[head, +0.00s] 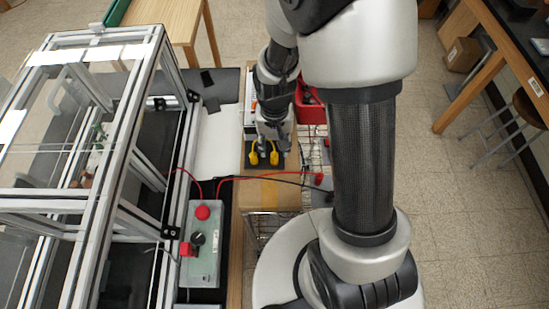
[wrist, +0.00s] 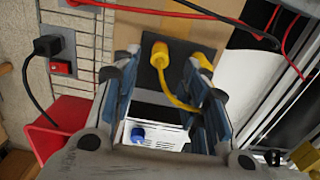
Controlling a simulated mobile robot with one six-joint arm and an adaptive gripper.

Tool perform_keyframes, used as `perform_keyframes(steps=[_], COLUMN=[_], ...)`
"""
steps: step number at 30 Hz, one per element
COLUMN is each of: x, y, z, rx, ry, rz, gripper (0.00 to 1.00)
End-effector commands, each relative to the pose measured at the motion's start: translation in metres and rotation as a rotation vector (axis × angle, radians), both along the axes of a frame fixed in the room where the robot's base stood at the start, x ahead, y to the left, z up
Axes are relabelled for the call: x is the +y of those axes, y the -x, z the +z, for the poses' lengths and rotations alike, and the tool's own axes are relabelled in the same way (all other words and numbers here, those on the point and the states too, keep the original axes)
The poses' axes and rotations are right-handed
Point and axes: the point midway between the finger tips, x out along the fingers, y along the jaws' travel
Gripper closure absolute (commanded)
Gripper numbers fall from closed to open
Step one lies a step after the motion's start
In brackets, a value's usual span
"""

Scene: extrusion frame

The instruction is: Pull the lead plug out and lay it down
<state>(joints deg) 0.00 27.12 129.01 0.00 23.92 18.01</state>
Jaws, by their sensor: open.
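A yellow plug (wrist: 159,56) with a yellow lead (wrist: 175,98) stands on a dark panel (wrist: 180,48) in the wrist view. A second yellow plug (wrist: 204,62) is partly hidden behind a fingertip at the right. In the head view the yellow plugs (head: 254,158) show on the dark panel just in front of my gripper (head: 268,138). In the wrist view my gripper (wrist: 161,82) is open, with the first yellow plug beyond the gap between its fingers. No contact with a plug is visible. How deep the plugs sit is hidden.
A control box (head: 203,265) with a red button stands beside the extrusion frame (head: 95,215). Red and black leads cross toward the cardboard-coloured top. A black plug (wrist: 48,46), a red bin (wrist: 60,125) and a white device (wrist: 155,135) with a blue knob are close by.

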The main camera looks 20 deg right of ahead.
Motion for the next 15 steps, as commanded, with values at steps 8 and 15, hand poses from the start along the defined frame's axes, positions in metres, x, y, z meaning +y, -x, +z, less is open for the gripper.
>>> perform_keyframes(steps=[8, 15], x=[0.0, 0.0], y=[0.0, 0.0], z=[-0.047, -0.066], rx=[0.001, 0.0], ry=[0.0, 0.0], rz=[0.0, 0.0], gripper=[0.59, 0.59])
